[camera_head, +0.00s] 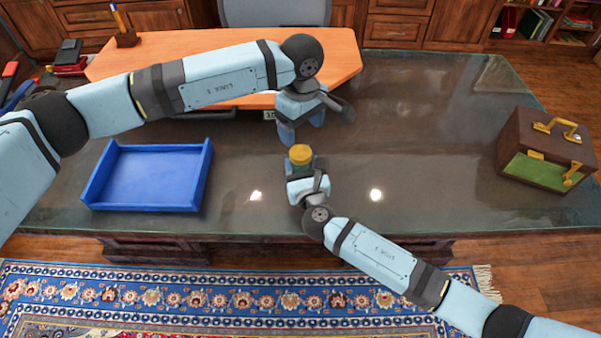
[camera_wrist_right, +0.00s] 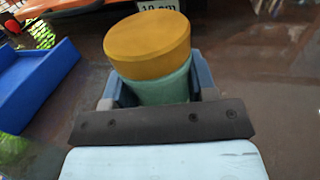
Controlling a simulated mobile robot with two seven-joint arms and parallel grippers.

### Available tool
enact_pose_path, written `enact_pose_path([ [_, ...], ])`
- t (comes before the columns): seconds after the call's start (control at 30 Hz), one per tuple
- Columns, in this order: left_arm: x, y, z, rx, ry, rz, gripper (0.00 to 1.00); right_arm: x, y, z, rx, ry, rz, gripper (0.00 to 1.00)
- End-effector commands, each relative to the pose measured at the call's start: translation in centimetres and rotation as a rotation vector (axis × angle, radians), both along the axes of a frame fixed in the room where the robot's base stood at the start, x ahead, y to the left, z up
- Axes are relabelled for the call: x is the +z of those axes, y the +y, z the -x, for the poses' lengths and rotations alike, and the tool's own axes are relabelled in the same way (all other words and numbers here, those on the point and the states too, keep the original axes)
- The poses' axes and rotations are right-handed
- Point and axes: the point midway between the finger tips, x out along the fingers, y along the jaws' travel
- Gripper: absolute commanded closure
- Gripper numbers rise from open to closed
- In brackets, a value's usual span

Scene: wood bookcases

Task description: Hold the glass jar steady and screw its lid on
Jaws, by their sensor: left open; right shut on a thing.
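The glass jar (camera_wrist_right: 160,88) is a greenish cylinder standing on the desk, with its yellow lid (camera_wrist_right: 148,42) sitting on top. In the head view the lid (camera_head: 300,154) shows just beyond my right gripper, and most of the jar is hidden. My right gripper (camera_head: 303,176) is shut on the jar, with a finger at each side of it in the right wrist view (camera_wrist_right: 158,90). My left gripper (camera_head: 302,133) is open and empty, above and a little beyond the lid, apart from it. I cannot tell how tightly the lid sits.
A blue tray (camera_head: 148,206) lies left of the jar. A brown and green case (camera_head: 545,150) with gold handles stands at the desk's right end. An orange board (camera_head: 344,62) spans the back. The glossy desk top (camera_head: 430,130) right of the jar is clear.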

Motion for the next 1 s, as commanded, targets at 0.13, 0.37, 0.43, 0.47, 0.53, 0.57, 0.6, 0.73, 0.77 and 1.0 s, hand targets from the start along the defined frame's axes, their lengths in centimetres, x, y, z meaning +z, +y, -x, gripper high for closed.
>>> enact_pose_path([
  [0.13,0.03,-0.07,0.03,0.331,0.001,0.001,0.24,-0.02,-0.01,0.01,0.000,0.000,0.000,1.00],
  [0.37,0.01,-0.11,0.05,0.851,0.002,0.003,0.24,-0.03,-0.01,0.01,0.000,0.000,0.000,1.00],
  [0.43,0.01,-0.09,0.04,1.009,0.002,0.002,0.24,-0.03,-0.01,0.01,0.000,0.000,0.000,1.00],
  [0.47,0.01,-0.08,0.03,1.077,0.001,0.002,0.24,-0.03,-0.01,0.01,0.000,0.000,0.000,1.00],
  [0.53,0.02,-0.08,0.02,1.236,0.002,0.003,0.24,-0.03,-0.01,0.01,0.000,0.000,0.000,1.00],
  [0.57,0.01,-0.08,0.02,1.304,0.002,0.003,0.24,-0.03,-0.01,0.01,0.000,0.000,0.000,1.00],
  [0.6,0.00,-0.08,0.04,1.395,0.003,0.004,0.24,-0.03,-0.01,0.01,0.000,0.000,0.000,1.00],
  [0.73,0.00,-0.04,0.01,1.690,0.002,0.003,0.24,-0.03,-0.01,0.01,0.000,0.000,0.000,1.00],
  [0.77,0.02,-0.02,-0.01,1.759,0.003,0.004,0.24,-0.03,-0.01,0.01,0.000,0.000,0.000,1.00],
  [1.0,-0.02,0.06,-0.02,2.292,0.004,0.003,0.24,-0.03,-0.01,0.01,0.000,0.000,0.000,1.00],
])
